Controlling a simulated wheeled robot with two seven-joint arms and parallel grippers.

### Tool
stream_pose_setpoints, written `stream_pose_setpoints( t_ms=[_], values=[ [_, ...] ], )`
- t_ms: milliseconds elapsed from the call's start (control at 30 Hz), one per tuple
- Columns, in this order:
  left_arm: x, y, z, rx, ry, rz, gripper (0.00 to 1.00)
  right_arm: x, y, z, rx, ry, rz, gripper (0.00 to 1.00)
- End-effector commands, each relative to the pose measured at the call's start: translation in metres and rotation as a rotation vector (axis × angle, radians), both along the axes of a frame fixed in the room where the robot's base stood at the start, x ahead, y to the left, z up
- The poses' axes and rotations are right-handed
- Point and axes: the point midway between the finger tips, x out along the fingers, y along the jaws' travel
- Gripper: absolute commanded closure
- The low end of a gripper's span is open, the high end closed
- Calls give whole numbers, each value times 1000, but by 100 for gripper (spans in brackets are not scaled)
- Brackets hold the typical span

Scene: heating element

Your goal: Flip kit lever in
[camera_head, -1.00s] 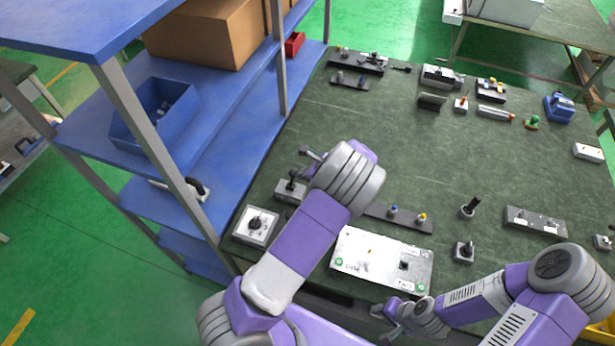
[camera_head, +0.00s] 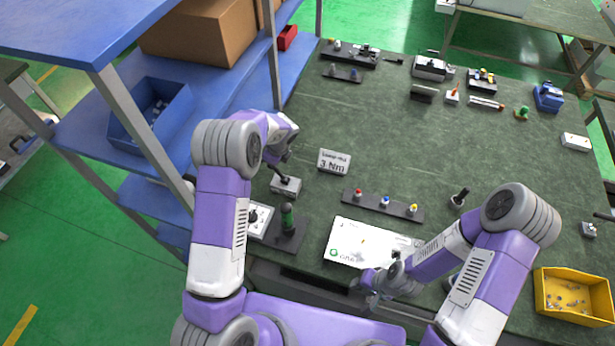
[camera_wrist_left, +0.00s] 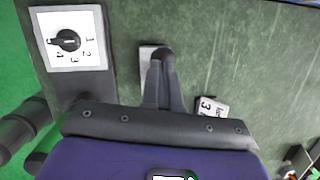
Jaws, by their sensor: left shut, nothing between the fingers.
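The lever kit is a small grey box (camera_head: 286,185) with a black lever (camera_head: 279,172) tilted up and left in the head view. A sign reading "3 Nm" (camera_head: 334,161) stands behind it to the right. My left gripper (camera_head: 287,152) is just above and behind the lever. In the left wrist view my left gripper (camera_wrist_left: 164,92) is shut and empty, its fingertips close to the dark round lever knob (camera_wrist_left: 164,54). The grey box (camera_wrist_left: 147,58) is partly hidden there; I cannot tell whether they touch. My right gripper (camera_head: 365,291) is open at the table's front edge.
A white panel (camera_head: 345,241) and a strip of coloured buttons (camera_head: 383,206) lie right. Blue shelving (camera_head: 215,110) borders the left.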

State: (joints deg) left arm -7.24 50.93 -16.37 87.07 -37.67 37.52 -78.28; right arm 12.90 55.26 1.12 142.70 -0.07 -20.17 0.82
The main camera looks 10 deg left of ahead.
Motion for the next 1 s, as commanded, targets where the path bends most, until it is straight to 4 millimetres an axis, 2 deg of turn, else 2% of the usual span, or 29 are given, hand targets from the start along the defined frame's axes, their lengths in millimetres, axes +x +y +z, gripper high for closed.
stream_pose_setpoints(
  t_ms=[667, 900, 1000],
  values=[
    [0, 0, 3, 0, 0, -1, 100, 0, 0, 1, 0, 0, 0, 66],
    [-7, -27, 31, 0, -1, -1, 100, 0, 0, 16, 0, 0, 0, 66],
    [-10, -27, 53, -2, -7, 4, 100, 0, 0, 9, 0, 0, 1, 66]
  ],
)
